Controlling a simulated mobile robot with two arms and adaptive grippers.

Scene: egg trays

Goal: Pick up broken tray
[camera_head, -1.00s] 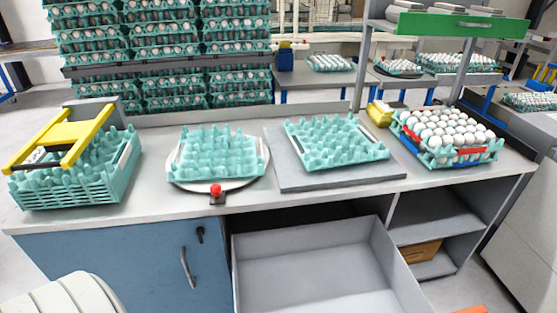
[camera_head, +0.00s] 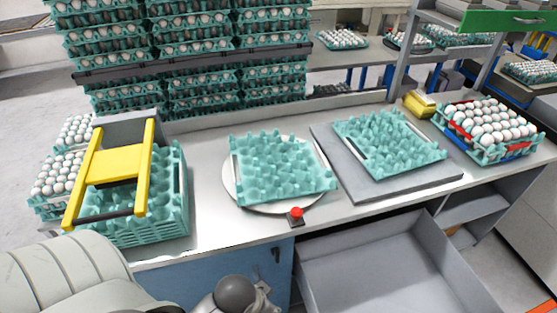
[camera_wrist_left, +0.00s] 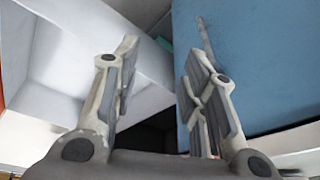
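An empty teal egg tray (camera_head: 285,170) lies on a round white plate (camera_head: 230,190) in the middle of the bench. Another empty teal tray (camera_head: 390,142) lies on a grey board (camera_head: 372,202) to its right. Several teal trays (camera_head: 160,222) are stacked at the left under a yellow frame. I cannot tell from here which tray is broken. My left gripper (camera_wrist_left: 162,55) is open and empty in the left wrist view, in front of the blue cabinet door. Only its dark wrist part shows at the bottom of the head view. My right gripper is not in view.
A red button (camera_head: 296,213) sits at the bench's front edge. A tray of white eggs (camera_head: 490,120) stands at the right beside a yellow object (camera_head: 420,104). An open grey drawer (camera_head: 395,275) juts out below. Tall stacks of egg trays (camera_head: 190,50) stand behind.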

